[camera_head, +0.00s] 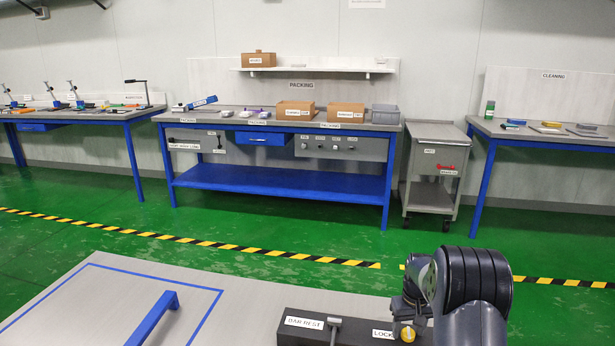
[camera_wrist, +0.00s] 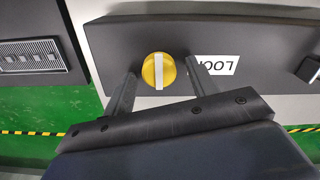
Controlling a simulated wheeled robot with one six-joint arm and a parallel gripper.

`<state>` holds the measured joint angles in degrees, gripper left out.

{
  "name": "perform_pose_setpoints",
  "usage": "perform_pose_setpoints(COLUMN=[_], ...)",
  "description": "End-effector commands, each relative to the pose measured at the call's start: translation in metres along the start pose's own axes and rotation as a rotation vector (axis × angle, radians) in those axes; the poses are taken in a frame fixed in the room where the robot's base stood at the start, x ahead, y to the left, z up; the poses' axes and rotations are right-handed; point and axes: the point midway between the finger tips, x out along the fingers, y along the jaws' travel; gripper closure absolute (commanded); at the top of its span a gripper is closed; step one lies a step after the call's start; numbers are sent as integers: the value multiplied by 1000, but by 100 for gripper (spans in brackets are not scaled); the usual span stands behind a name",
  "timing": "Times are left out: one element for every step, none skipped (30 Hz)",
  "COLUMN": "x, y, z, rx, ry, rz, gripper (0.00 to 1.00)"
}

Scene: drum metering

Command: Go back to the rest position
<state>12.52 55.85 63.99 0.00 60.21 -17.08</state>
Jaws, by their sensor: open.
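My gripper (camera_wrist: 160,88) shows in the wrist view with its two fingers apart, one on either side of a yellow round knob (camera_wrist: 152,80) with a pale bar across it. The knob sits on a dark panel next to a "LOCK" label (camera_wrist: 215,65). I cannot tell whether the fingers touch the knob. In the head view, the yellow knob (camera_head: 407,334) is at the bottom, right of the "LOCK" label (camera_head: 383,334), with my dark arm beside and above it. The fingers are hidden there.
The dark box (camera_head: 345,332) also carries a "BAR REST" label (camera_head: 304,322) and a grey upright post (camera_head: 333,328). A blue bar (camera_head: 153,317) stands on the grey tabletop (camera_head: 240,310). Beyond are open green floor, a packing bench (camera_head: 280,180) and a grey cart (camera_head: 434,170).

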Motion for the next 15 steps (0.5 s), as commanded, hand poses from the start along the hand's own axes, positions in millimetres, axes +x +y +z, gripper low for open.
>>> perform_pose_setpoints(x=[1, 1, 1, 1, 1, 1, 1, 1, 1, 1, 2, 2, 2, 2, 2], y=[0, 0, 0, 0, 0, -1, -1, -1, -1, -1, -1, -1, -1, -1, -1], z=[0, 0, 0, 0, 0, 0, 0, 0, 0, 0, 0, 0, 0, 0, 0], rx=[-36, -60, -92, -116, -140, -172, -196, -220, -251, -275, -299, -331, -356, -379, -411], ry=[1, 1, 2, 2, 2, 2, 2, 2, 2, 2, 2, 1, 1, 1, 1], rz=[0, 0, 0, 1, 1, 1, 1, 1, 1, 1, 1, 1, 1, 1, 1], gripper=[45, 45, 45, 45, 45, 45, 45, 45, 45, 45, 45, 45, 45, 45, 45])
